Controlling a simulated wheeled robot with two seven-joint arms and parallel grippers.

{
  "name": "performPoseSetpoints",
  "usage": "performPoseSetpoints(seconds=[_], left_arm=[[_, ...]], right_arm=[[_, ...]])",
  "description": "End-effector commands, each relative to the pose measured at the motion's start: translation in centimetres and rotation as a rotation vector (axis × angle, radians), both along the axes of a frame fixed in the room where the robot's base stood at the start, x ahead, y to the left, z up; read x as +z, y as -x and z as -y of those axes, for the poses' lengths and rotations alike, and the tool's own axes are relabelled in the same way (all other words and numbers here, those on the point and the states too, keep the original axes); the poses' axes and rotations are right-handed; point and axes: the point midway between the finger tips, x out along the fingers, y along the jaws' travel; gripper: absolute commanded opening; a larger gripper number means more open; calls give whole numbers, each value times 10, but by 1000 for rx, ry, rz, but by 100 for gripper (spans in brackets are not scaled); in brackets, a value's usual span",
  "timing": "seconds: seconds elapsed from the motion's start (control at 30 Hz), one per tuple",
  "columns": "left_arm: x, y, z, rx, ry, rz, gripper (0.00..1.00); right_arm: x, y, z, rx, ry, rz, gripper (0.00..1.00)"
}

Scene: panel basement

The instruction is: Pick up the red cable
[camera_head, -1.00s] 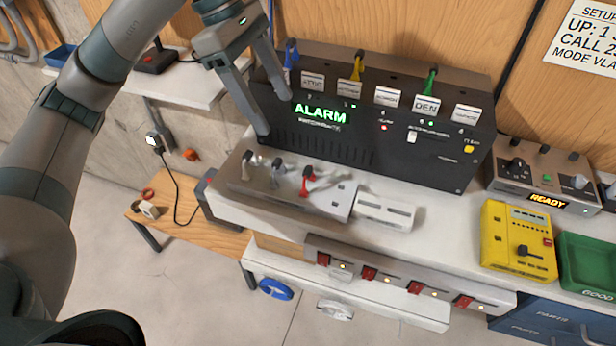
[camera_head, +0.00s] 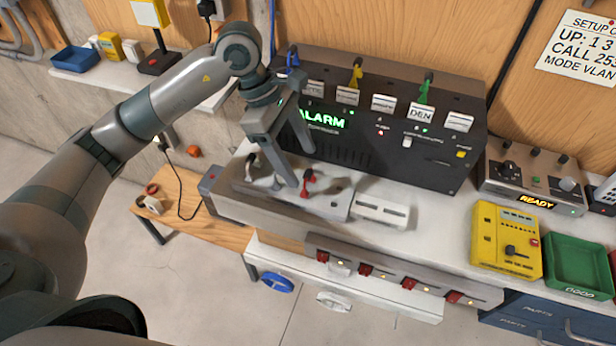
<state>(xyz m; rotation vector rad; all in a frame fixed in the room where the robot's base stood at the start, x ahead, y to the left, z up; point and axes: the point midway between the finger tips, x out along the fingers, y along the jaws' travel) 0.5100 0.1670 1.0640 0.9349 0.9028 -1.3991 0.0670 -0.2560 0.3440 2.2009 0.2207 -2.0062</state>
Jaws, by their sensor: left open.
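The red cable (camera_head: 306,184) shows as a short red plug with a dark top, standing in the grey holder (camera_head: 335,205) on the white bench. My left gripper (camera_head: 301,169) is open and points down over the holder, with its fingertips close to the red cable at its upper left. Nothing shows between the fingers. From this angle I cannot tell whether a finger touches the plug. My right gripper is out of view.
The dark ALARM panel (camera_head: 400,150) stands right behind, with blue (camera_head: 292,58), yellow (camera_head: 356,75) and green (camera_head: 425,90) plugs along its top. Dark and grey plugs (camera_head: 252,162) share the holder. A white block (camera_head: 381,211) lies right of it.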

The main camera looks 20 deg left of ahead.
Motion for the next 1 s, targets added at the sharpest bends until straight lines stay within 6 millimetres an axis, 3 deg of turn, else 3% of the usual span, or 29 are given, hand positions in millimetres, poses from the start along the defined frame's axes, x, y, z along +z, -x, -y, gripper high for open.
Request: performPoseSetpoints(seconds=[0.43, 0.7, 1.0], left_arm=[[-4, 1, 4, -1, 1, -2, 67], [-26, 6, 18, 0, 1, -4, 67], [-47, 5, 24, 1, 0, 0, 67]], right_arm=[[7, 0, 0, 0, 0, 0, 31], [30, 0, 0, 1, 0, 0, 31], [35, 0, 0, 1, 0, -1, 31]])
